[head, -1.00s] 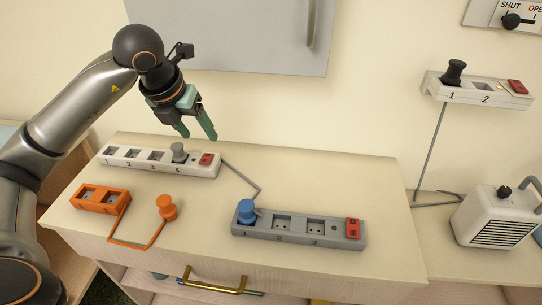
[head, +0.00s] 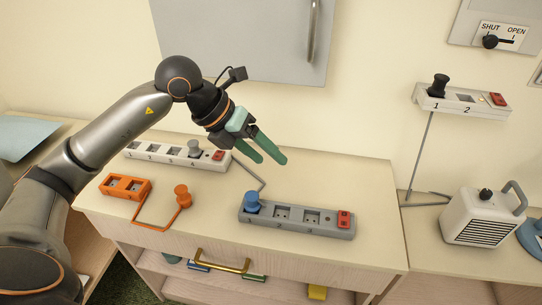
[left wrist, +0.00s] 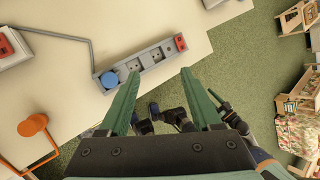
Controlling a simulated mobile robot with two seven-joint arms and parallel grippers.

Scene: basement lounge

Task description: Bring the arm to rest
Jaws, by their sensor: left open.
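My left arm comes in from the left in the head view. Its gripper (head: 268,155) is open and empty, held in the air above the dresser top, near the right end of the white power strip (head: 170,158). In the left wrist view the two green fingers (left wrist: 163,100) are spread apart with nothing between them. My right gripper is not in view in the head view.
The dresser top (head: 365,190) holds a grey strip (head: 295,219) with a blue plug (head: 252,200), an orange socket block (head: 125,186) and an orange plug (head: 182,194). A white heater (head: 478,218) stands right. A wall strip (head: 462,102) holds a black plug.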

